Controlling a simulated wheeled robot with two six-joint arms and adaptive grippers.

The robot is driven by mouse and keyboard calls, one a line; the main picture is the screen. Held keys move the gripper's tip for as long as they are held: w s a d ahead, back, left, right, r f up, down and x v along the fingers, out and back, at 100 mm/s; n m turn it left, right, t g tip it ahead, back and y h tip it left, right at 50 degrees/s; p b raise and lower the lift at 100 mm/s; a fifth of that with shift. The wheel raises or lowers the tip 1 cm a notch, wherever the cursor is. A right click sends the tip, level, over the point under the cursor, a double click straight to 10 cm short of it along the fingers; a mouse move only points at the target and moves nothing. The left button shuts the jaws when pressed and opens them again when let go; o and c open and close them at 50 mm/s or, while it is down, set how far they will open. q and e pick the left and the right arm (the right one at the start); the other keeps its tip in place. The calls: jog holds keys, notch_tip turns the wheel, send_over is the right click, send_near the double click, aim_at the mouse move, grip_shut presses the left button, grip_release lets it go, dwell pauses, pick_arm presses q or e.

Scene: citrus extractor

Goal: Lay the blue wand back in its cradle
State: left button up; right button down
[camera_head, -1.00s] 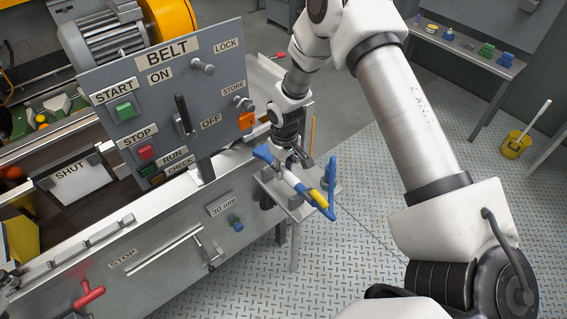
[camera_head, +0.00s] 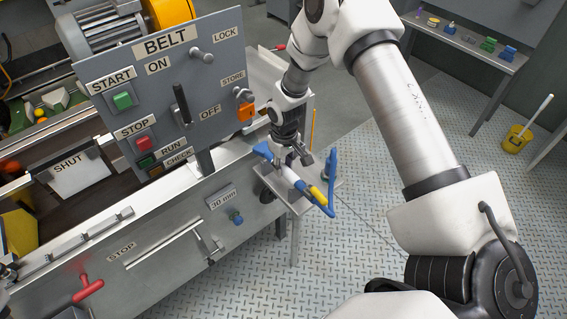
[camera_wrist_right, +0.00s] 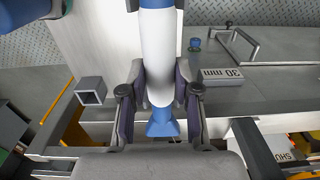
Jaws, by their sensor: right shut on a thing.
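The blue wand has a blue flared head, a white barrel (camera_head: 289,174) and a yellow band near its hose end. My right gripper (camera_head: 300,160) is shut around it; the wrist view shows the white barrel (camera_wrist_right: 158,55) between both fingers (camera_wrist_right: 159,92), with the blue flared end just beyond them. The wand is tilted above a small grey side shelf (camera_head: 299,205); whether it touches the shelf I cannot tell. A blue hose (camera_head: 332,175) loops up from its lower end. I cannot make out the cradle for certain. My left gripper is not in view.
The belt control panel (camera_head: 160,95) stands left of the gripper, with an orange block (camera_head: 246,112) at its edge. A square grey tube (camera_wrist_right: 90,91) shows left of the fingers in the wrist view.

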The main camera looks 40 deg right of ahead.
jog(key=shift+f, duration=0.1)
jog(key=shift+f+b, duration=0.45)
jog(key=shift+f, duration=0.2)
jog(key=c, duration=0.8)
grip_release()
jog(key=shift+r, duration=0.1)
jog(key=shift+o, duration=0.2)
notch_tip(320, 180, up, 12)
jog(key=shift+d, duration=0.1)
